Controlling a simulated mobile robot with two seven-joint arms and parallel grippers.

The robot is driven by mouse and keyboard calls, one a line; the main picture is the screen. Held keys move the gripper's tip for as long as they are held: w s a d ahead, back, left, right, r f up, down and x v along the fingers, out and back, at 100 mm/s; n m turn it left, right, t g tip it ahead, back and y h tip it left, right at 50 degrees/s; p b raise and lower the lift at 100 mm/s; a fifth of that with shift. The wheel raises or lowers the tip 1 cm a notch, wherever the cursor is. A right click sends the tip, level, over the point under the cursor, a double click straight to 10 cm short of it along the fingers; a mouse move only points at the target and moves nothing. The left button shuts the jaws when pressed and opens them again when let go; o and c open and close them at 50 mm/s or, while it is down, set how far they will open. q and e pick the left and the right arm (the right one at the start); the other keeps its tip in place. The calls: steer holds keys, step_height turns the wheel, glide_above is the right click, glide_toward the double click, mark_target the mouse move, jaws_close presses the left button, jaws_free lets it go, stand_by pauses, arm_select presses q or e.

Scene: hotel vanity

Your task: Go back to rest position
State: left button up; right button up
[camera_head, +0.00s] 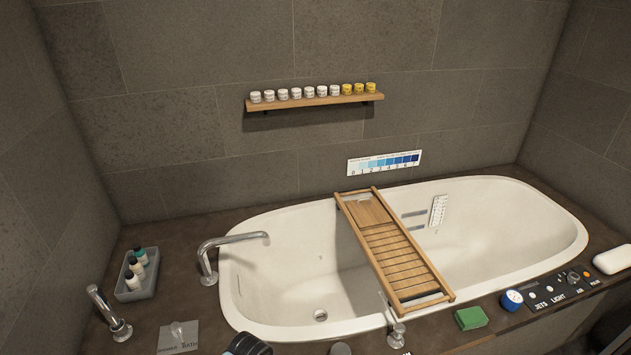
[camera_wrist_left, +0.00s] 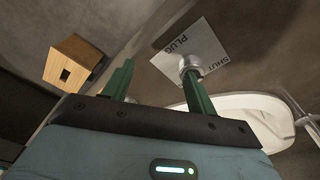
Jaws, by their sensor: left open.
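My left gripper (camera_wrist_left: 158,78) shows in the left wrist view with its two green fingers spread apart and nothing between them. A round metal knob (camera_wrist_left: 190,64) on a plate marked "SHUT PLUG" (camera_wrist_left: 178,40) lies just beyond the right-hand finger. I cannot tell whether the finger touches the knob. In the head view a dark rounded part at the bottom edge may be mine, but no fingers can be made out there. My right gripper is not in view.
The white bathtub (camera_head: 490,186) carries a wooden caddy (camera_head: 384,236). A faucet (camera_head: 207,262), a grey tray of bottles (camera_head: 124,294), a green sponge (camera_head: 470,317) and a control panel (camera_head: 556,290) sit around the rim. A wooden box (camera_wrist_left: 72,60) shows in the wrist view.

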arm_select(q)
steer(key=s+d+f+n+t+h, duration=0.1)
steer(key=s+f+n+t+h, duration=0.15)
steer(key=s, duration=0.55)
steer(key=s+a+r+n+t+y, duration=0.1)
steer(key=s+a+r+n+t, duration=0.1)
steer(key=s+a, duration=0.3)
steer(key=s+a+r+n+t+y, duration=0.1)
steer(key=s+a+r+t, duration=0.2)
steer(key=s, duration=0.7)
step_height(320, 180, up, 2)
steer(key=a, duration=0.2)
steer(key=shift+a+r+n, duration=0.2)
steer(key=shift+a+n, duration=0.1)
steer(key=shift+n, duration=0.05)
steer(key=shift+t, duration=0.25)
steer(key=shift+c, duration=0.3)
